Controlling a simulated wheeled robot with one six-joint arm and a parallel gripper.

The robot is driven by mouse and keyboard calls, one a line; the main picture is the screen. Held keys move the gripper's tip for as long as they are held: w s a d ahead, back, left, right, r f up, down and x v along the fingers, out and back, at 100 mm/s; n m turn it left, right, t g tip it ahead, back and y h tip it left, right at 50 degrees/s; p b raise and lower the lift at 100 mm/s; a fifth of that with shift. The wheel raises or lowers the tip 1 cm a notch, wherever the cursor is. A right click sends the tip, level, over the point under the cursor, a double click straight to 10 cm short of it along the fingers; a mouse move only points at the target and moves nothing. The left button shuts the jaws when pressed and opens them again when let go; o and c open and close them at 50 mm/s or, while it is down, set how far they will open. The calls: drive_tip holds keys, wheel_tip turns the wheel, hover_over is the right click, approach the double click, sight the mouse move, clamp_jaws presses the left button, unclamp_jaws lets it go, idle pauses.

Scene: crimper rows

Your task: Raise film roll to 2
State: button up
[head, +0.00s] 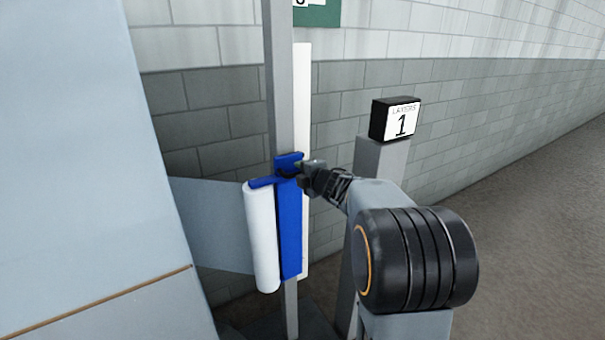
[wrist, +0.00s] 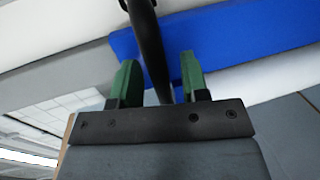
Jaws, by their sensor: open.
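The white film roll (head: 262,240) hangs upright in the head view, held at its top by an arm of the blue carriage (head: 291,225). The carriage sits on a tall grey mast (head: 278,90). My gripper (head: 302,172) is at the carriage's upper end. In the wrist view my gripper's green fingertips (wrist: 159,72) are apart, with a black bar (wrist: 150,45) running between them. There are gaps on both sides of the bar. The carriage also shows behind it as a blue band (wrist: 230,45). The fingertips are too small to make out in the head view.
A black box (head: 396,120) reading "LAYERS 1" tops a grey post (head: 380,165) right of the mast. A white strip (head: 302,100) runs up behind the mast. A green sign (head: 317,13) is cut off above. A large pale panel (head: 85,170) fills the left. Open floor lies right.

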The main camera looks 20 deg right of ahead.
drive_tip(key=v, duration=1.3)
drive_tip(key=shift+s+p, duration=0.3)
drive_tip(key=shift+s, duration=0.1)
